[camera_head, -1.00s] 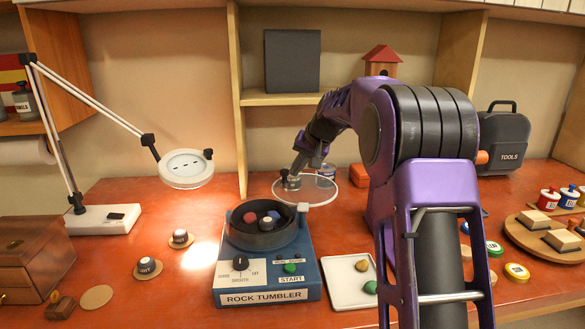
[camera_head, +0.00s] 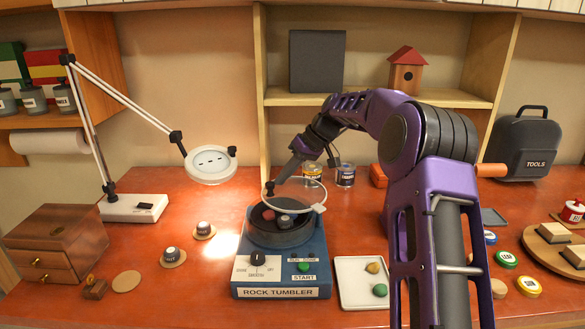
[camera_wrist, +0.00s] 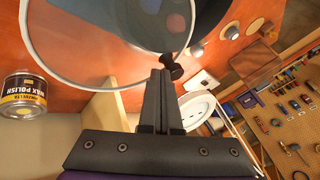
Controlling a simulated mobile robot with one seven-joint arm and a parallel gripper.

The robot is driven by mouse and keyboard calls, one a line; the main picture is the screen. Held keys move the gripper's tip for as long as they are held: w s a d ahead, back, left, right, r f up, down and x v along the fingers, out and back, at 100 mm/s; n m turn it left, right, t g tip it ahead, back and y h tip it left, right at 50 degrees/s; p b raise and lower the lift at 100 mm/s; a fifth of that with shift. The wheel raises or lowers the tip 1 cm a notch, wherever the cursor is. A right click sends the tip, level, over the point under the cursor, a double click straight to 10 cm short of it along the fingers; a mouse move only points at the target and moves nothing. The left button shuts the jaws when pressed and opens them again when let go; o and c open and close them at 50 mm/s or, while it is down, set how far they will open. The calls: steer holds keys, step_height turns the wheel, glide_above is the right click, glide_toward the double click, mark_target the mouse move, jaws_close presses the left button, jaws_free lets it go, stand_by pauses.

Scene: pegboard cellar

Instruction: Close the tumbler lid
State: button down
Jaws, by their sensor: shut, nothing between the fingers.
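The rock tumbler (camera_head: 241,277) is a blue box with a dark round drum (camera_head: 278,239) holding coloured stones. Its clear round lid (camera_head: 306,190) has a pale rim and a hinge block at the right; it stands tilted above the drum, partly open. The lid also fills the top of the wrist view (camera_wrist: 100,35), with its black knob (camera_wrist: 172,67) near its edge. My gripper (camera_head: 271,183) is at the lid's left side, and in the wrist view its fingers (camera_wrist: 162,74) are together, right beside the knob. Whether they touch it is unclear.
A white tray (camera_head: 350,294) with stones is right of the tumbler. A magnifier lamp (camera_head: 210,166) and wooden drawer box (camera_head: 55,245) stand left. Round-based knobs (camera_head: 172,256) lie left.

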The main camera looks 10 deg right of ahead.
mark_target(275, 202)
steer(key=s+a+n+g, duration=0.1)
steer(key=s+a+n, duration=0.1)
steer(key=s, duration=0.1)
steer(key=shift+a+p, duration=0.2)
steer(key=shift+p, duration=0.1)
steer(key=shift+s+a+n+g, duration=0.2)
steer(key=shift+s+n+g, duration=0.2)
steer(key=shift+n+g, duration=0.1)
steer(key=s, duration=0.1)
steer(key=s+n, duration=0.1)
steer(key=shift+s+a+g, duration=0.3)
steer(key=shift+a, duration=0.05)
steer(key=shift+s+a+n+g, duration=0.1)
steer(key=shift+s+n+g, duration=0.4)
steer(key=shift+s+n, duration=0.4)
steer(key=shift+s, duration=0.65)
